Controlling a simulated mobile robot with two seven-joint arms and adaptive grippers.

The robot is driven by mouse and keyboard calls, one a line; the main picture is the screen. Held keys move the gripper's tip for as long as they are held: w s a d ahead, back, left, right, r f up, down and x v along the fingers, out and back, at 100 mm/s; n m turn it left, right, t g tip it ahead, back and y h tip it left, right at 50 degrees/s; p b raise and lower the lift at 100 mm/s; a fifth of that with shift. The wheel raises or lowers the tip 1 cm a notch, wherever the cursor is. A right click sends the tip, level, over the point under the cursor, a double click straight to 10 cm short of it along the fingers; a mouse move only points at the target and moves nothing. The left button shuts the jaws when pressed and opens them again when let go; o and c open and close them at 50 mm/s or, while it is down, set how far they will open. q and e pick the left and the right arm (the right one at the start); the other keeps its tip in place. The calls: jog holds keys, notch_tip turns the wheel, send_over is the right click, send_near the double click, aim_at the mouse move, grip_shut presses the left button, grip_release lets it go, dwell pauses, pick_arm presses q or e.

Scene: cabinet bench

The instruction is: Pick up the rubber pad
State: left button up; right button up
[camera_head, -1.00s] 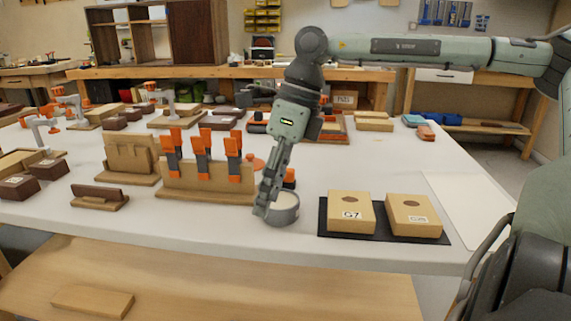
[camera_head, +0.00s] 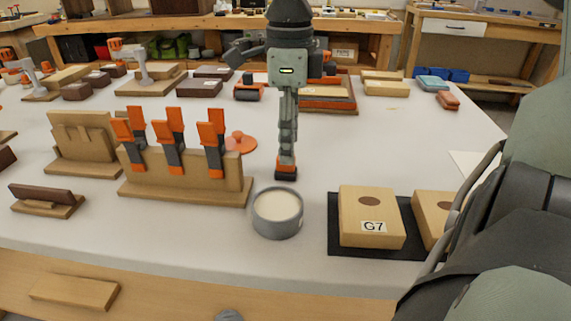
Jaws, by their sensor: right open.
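No thing in view is clearly marked as the rubber pad. A flat black mat (camera_head: 347,249) lies at the right under two tan boxes, the nearer one labelled G7 (camera_head: 371,217). A small orange-and-black block (camera_head: 286,168) stands on the table behind a round grey tin (camera_head: 278,213). My right gripper (camera_head: 287,150) points down at this block, its fingers seen edge-on, one behind the other. It is open; whether the fingertips touch the block or are beside it cannot be told. My left gripper is not in view.
A wooden rack (camera_head: 190,189) with orange-and-grey clamps stands left of the block. A flat orange disc-like piece (camera_head: 240,143) lies behind it. My arm covers part of the right side. The white table (camera_head: 400,140) is clear right of the gripper.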

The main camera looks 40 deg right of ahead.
aim_at(286, 170)
jog(key=f, duration=0.5)
jog(key=shift+w+a, duration=0.15)
jog(key=shift+w, duration=0.05)
grip_shut()
